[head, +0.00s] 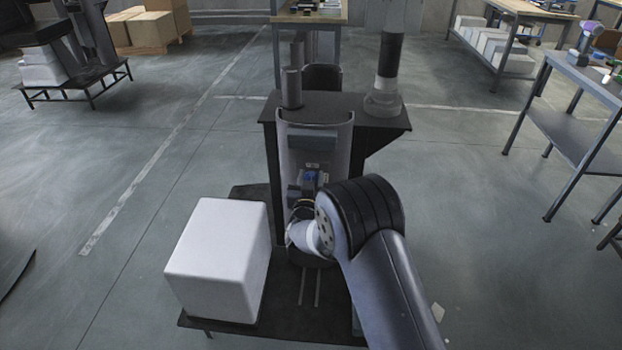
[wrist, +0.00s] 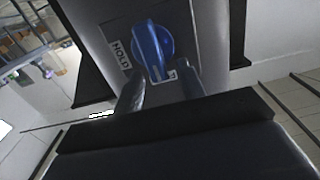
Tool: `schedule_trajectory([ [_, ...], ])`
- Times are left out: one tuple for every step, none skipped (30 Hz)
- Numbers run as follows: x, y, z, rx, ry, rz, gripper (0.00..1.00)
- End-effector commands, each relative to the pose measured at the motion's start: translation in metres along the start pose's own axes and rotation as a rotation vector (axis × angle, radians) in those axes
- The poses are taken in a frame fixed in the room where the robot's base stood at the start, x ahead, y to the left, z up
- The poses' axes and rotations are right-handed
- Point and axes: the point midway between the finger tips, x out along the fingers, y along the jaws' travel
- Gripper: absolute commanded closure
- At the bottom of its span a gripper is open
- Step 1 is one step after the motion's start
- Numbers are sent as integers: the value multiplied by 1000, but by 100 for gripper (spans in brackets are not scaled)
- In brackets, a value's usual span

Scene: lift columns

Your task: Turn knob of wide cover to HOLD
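The blue knob (wrist: 151,44) is on the grey face of the wide cover (wrist: 100,40) in the wrist view. Its ridge runs roughly up and down the picture, slightly tilted. A white HOLD label (wrist: 121,53) is left of the knob, and a second label at its lower end is mostly hidden. My gripper (wrist: 160,84) is open, its two dark fingers apart at the knob's lower end; contact cannot be told. In the head view the knob (head: 309,177) shows small on the curved cover (head: 343,135), just beyond my gripper (head: 304,194).
A white block (head: 218,260) stands left of my arm on the black base plate (head: 240,322). A dark column top with a cylindrical post (head: 385,70) rises behind the cover. Workbenches stand at the right, with open floor around.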

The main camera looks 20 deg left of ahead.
Motion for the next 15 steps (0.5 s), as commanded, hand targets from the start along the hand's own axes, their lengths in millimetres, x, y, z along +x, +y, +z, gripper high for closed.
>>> schedule_trajectory([
  [0,0,0,0,0,0,62],
  [0,0,0,0,0,0,62],
  [0,0,0,0,0,0,62],
  [0,0,0,0,0,0,62],
  [0,0,0,0,-1,0,62],
  [0,0,0,0,-1,0,62],
  [0,0,0,0,-1,0,63],
  [0,0,0,0,-1,0,66],
  [0,0,0,0,-1,0,69],
  [0,0,0,0,-1,0,72],
  [0,0,0,0,-1,0,74],
  [0,0,0,0,-1,0,77],
  [0,0,0,0,-1,0,80],
  [0,0,0,0,-1,0,82],
  [0,0,0,0,-1,0,86],
])
